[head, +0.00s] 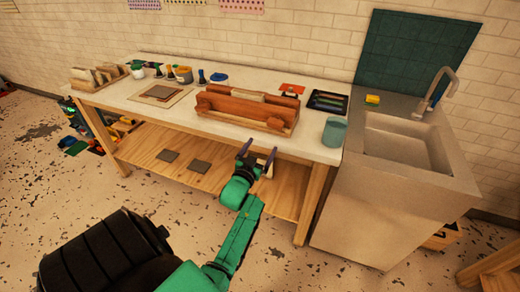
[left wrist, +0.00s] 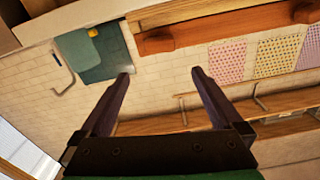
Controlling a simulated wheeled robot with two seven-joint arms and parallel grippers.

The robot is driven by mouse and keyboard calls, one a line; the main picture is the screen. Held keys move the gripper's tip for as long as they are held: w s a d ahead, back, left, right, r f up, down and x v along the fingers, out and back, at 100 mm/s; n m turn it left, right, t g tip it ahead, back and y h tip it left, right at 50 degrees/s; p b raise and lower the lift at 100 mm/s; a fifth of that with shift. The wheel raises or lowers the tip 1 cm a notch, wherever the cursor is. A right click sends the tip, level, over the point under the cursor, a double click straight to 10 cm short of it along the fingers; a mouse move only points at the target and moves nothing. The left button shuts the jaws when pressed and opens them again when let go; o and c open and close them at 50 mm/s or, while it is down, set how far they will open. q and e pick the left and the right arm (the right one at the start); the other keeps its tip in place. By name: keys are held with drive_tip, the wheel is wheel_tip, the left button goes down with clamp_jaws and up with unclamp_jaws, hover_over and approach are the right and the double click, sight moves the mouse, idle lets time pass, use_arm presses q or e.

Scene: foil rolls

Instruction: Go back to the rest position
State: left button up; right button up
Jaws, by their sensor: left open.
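My left gripper (head: 259,151) is in front of the workbench's front edge, on the robot's side of it. Its two dark fingers are spread apart with nothing between them, as the left wrist view also shows (left wrist: 160,78). A reddish-brown wooden holder (head: 240,109) stands on the bench top just beyond the gripper, apart from it. Part of the holder shows along the top of the left wrist view (left wrist: 215,27). My right gripper is in neither view.
The white-topped workbench (head: 205,125) carries jars, a grey-green cup (head: 334,132), a dark tray (head: 327,102) and a rack (head: 98,77) at the left. Its lower shelf (head: 147,150) holds flat dark squares. A sink unit (head: 395,195) stands at right. Floor in front is open.

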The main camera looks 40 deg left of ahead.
use_arm(q)
drive_tip(key=s+d+f+m+g+h, duration=0.1)
drive_tip(key=s+d+f+g+h, duration=0.15)
drive_tip(key=f, duration=0.75)
drive_tip(key=s+d+f+m+g+h, duration=0.15)
drive_tip(key=d+f, duration=0.25)
drive_tip(key=f, duration=0.6)
drive_tip(key=s+d+f+g+h, duration=0.1)
drive_tip(key=s+d+f+g, duration=0.1)
drive_tip(key=s+f, duration=0.3)
drive_tip(key=s+d+f+g, duration=0.2)
drive_tip(key=s+f, duration=0.1)
drive_tip(key=f, duration=0.4)
drive_tip(key=s+d+f+m+g, duration=0.1)
drive_tip(key=s+f+g, duration=0.3)
drive_tip(key=s, duration=1)
drive_tip(key=s+d+f+m+g+b, duration=0.1)
drive_tip(key=s+f+g, duration=0.3)
drive_tip(key=s+f, duration=0.6)
drive_tip(key=s, duration=0.4)
drive_tip(key=shift+s+d+f+h, duration=0.15)
drive_tip(key=shift+s+f+h, duration=0.1)
drive_tip(key=shift+f+h, duration=0.1)
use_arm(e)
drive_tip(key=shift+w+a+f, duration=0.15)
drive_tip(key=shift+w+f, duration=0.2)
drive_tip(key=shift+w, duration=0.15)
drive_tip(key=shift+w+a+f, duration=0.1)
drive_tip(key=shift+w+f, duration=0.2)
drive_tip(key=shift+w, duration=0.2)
